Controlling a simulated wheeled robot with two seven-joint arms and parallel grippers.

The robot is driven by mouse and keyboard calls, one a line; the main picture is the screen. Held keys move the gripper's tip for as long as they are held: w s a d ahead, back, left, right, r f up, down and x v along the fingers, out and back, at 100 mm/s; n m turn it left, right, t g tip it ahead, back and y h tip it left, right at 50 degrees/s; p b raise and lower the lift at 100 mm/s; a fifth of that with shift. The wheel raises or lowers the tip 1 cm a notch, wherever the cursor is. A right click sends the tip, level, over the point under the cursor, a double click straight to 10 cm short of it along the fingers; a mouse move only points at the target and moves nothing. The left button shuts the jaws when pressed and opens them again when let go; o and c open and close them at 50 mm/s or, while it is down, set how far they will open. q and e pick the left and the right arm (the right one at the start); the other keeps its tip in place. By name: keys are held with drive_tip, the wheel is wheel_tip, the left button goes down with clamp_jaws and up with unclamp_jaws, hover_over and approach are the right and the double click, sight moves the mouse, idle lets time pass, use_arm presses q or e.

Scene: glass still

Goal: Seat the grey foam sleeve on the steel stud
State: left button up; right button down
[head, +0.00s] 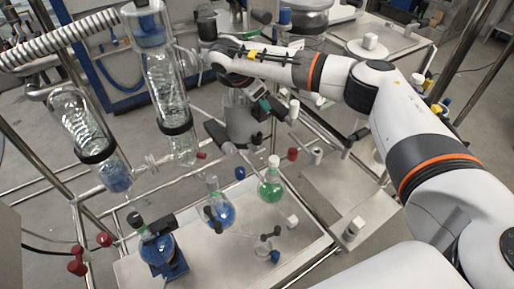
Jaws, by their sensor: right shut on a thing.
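My right arm comes in from the right and bends back across the top middle. Its gripper (281,106) points down and to the right above the glassware frame and is shut. A small light grey piece (294,110) shows at its fingertips and looks like the grey foam sleeve, held clear of the bench; the fingers partly cover it. I cannot pick out the steel stud for certain; a short pale peg (316,155) stands on the frame below and right of the gripper, apart from the held piece. My left gripper is not in view.
Two glass coil condensers (168,95) stand at left. A blue flask (220,213), a green flask (271,187) and a dark-topped blue vessel (160,250) stand on the front bench (215,268). Metal rails with red knobs surround the bench.

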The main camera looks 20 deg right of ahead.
drive_tip(key=shift+f, duration=0.15)
drive_tip(key=shift+r, duration=0.2)
drive_tip(key=shift+r, duration=0.25)
idle(0.3)
drive_tip(key=shift+f, duration=0.3)
idle(0.9)
drive_tip(key=shift+a+f, duration=0.1)
drive_tip(key=shift+f, duration=0.1)
drive_tip(key=shift+r, duration=0.15)
drive_tip(key=shift+r, duration=0.35)
idle(0.4)
